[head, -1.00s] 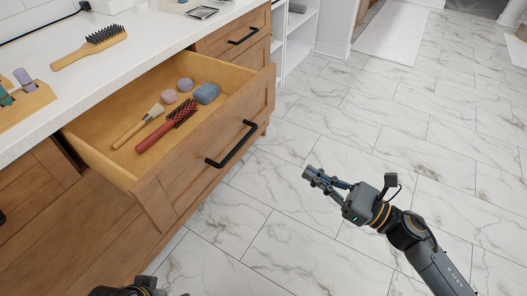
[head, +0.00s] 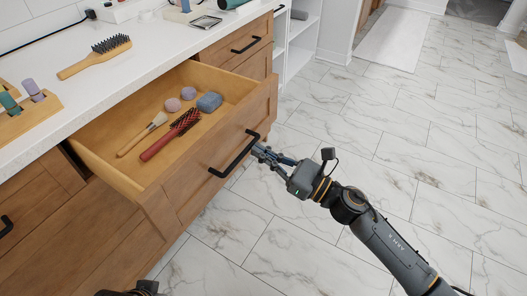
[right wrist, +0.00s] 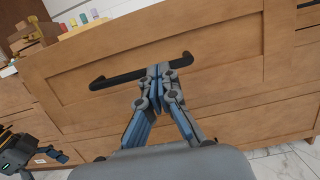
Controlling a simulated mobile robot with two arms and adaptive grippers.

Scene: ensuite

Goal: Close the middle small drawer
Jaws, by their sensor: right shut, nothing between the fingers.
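The middle small drawer (head: 182,186) is pulled well out of the wooden vanity. Its black bar handle (head: 234,155) is on the front panel and also crosses the right wrist view (right wrist: 120,78). Inside lie a red hairbrush (head: 171,135), a wooden-handled brush (head: 142,134) and several small sponge-like items (head: 209,101). My right gripper (head: 260,150) is shut and empty, its tips close to the right end of the handle. In the right wrist view the fingertips (right wrist: 158,70) overlap the handle; I cannot tell whether they touch.
The white countertop (head: 100,85) above holds a wooden hairbrush (head: 95,57) and a wooden holder with bottles (head: 30,112). A closed drawer with a black handle (head: 245,45) is farther along. The marble floor (head: 330,245) on the right is clear.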

